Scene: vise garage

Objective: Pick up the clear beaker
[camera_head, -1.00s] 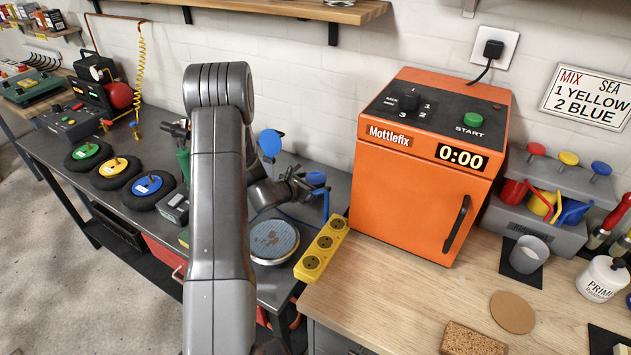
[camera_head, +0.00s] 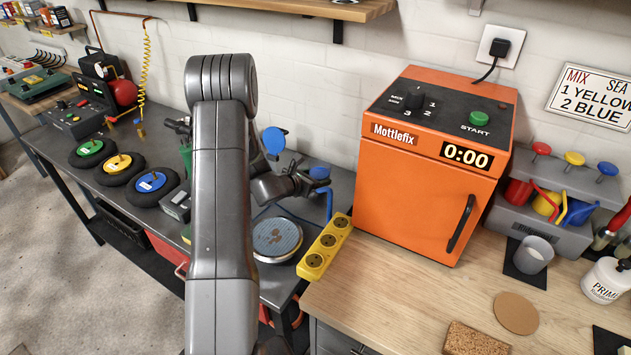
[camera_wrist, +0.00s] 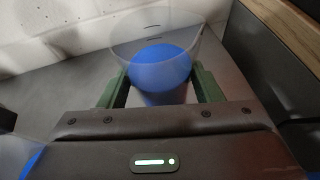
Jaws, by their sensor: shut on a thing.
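The clear beaker (camera_wrist: 185,28) is in the wrist view, between the two green fingers of my gripper (camera_wrist: 160,88). The fingers are shut on its sides. Blue shows inside or through the beaker; I cannot tell which. Its base is hidden by the gripper body. In the head view my arm covers much of the gripper, and its end is over the dark bench, left of the orange machine. The beaker cannot be made out clearly there.
The orange Mottlefix machine (camera_head: 420,190) stands to the right. A yellow power strip (camera_head: 327,242) and a round plate (camera_head: 277,240) lie near the gripper. Coloured discs (camera_head: 120,168) line the bench at left. A grey cup (camera_head: 534,254) stands on the wooden top.

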